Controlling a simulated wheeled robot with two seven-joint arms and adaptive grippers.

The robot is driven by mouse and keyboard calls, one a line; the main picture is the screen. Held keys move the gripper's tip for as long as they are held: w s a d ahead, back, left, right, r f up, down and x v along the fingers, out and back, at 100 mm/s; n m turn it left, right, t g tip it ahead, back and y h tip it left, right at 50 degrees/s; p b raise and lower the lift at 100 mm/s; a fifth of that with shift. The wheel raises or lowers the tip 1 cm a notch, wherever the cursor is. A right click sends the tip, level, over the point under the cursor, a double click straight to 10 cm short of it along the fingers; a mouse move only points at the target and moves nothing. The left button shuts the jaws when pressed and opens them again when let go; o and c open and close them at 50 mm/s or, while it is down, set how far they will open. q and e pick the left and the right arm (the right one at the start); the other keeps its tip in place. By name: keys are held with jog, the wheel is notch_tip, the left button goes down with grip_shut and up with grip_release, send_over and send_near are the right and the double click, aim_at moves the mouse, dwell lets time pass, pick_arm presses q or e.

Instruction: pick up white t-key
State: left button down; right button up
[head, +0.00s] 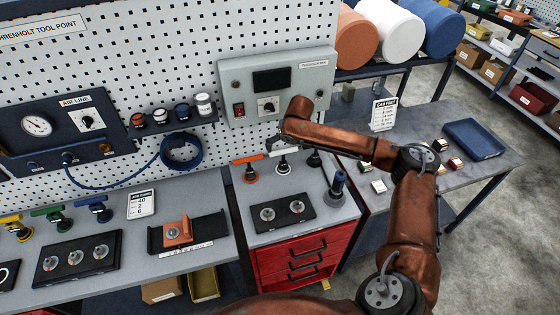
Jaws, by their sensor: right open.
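The white t-key (284,151) stands upright at the back of the grey top of the red trolley, its white crossbar on a dark stem above a round base. My right gripper (277,143) is small in the head view, right at or just above the white crossbar, and open. The arm's wrist hides part of the area behind it, and I cannot tell whether the fingers touch the key. My left gripper is not in view.
A blue-grey upright tool (338,184) and a black two-socket plate (281,213) are nearer. A grey control box (276,88) hangs behind.

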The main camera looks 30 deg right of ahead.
aim_at(284, 151)
jog(key=x, duration=0.8)
jog(key=shift+w+a+r, duration=0.15)
jog(key=shift+w+a, duration=0.15)
jog(key=shift+w, duration=0.05)
jog(key=shift+d+f, duration=0.1)
jog(key=shift+f, duration=0.15)
jog(key=shift+c, duration=0.3)
jog(key=shift+r, duration=0.1)
jog(key=c, duration=1.5)
